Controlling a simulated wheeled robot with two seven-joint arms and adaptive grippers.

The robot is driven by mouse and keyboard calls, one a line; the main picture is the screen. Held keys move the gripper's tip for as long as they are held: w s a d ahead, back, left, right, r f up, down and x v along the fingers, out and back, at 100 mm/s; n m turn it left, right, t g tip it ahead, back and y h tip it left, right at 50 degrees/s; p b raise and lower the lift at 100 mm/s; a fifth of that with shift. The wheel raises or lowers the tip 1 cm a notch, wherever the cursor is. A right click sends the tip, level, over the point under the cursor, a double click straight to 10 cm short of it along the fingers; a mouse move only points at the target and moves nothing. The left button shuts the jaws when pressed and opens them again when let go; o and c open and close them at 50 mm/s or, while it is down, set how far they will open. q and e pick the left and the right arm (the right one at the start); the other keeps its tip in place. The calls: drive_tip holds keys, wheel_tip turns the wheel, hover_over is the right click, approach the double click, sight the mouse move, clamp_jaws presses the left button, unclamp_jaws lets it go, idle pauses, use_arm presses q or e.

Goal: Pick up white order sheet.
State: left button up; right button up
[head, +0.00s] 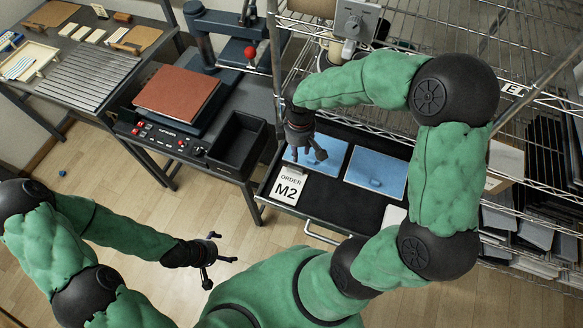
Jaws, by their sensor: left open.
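The white order sheet (290,187), printed "ORDER M2", lies at the front left corner of the open black drawer (330,205). My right gripper (306,156) hangs over the drawer, just behind the sheet and above the left blue sheet. Its fingers are small and dark here, and I cannot tell how far apart they are or whether they touch anything. My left gripper (222,250) is open and empty, over the floor in front of the press bench, well to the left of the sheet.
Two blue sheets (378,170) lie in the drawer, under a wire rack (420,30). Left of it, the bench holds a black bin (237,143) and a press with a red-brown pad (177,92). A side table (80,65) carries small boards. Floor in front is mostly clear.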

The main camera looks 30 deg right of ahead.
drive_tip(key=b, duration=0.2)
hover_over(297, 168)
wheel_tip(297, 168, down, 6)
drive_tip(key=shift+s, duration=0.1)
drive_tip(key=f, duration=0.2)
drive_tip(key=f+b, duration=0.1)
drive_tip(key=f, duration=0.1)
drive_tip(key=shift+w+f, duration=0.2)
drive_tip(key=shift+f, duration=0.1)
clamp_jaws()
